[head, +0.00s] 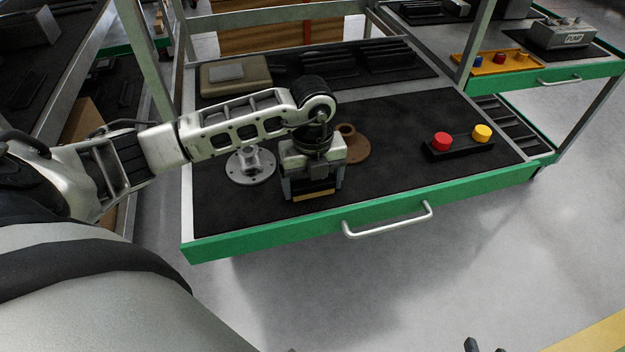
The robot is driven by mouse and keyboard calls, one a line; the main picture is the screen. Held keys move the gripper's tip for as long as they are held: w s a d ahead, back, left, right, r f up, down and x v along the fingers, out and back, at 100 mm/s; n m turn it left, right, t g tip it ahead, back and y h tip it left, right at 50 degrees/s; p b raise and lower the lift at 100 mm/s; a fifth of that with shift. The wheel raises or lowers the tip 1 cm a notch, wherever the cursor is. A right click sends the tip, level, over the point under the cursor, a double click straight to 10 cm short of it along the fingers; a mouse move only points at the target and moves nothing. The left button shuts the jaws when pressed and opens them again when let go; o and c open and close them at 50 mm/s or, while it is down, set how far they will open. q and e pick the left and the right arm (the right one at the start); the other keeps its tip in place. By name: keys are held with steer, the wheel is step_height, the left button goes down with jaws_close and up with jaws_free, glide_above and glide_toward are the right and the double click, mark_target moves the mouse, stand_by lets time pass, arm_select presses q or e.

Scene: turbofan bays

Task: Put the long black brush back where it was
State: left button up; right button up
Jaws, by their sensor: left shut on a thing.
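My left gripper (312,190) points down over the front of the black mat on the green-edged workbench. It is shut on a dark thing with a tan strip (314,194), which looks like the long black brush; my fingers hide most of it. I cannot tell whether it touches the mat. Two small dark tips at the bottom edge may be my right gripper (485,347); its state does not show.
A grey flanged part (250,166) stands left of my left gripper, and a brown flanged part (354,147) close behind it. A black holder (459,147) carries red and yellow knobs. A tan case (235,75) and black racks (330,62) sit behind. The mat's front right is clear.

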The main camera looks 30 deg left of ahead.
arm_select(q)
steer(key=o, duration=0.9)
steer(key=shift+c, duration=0.2)
steer(key=shift+r, duration=0.1)
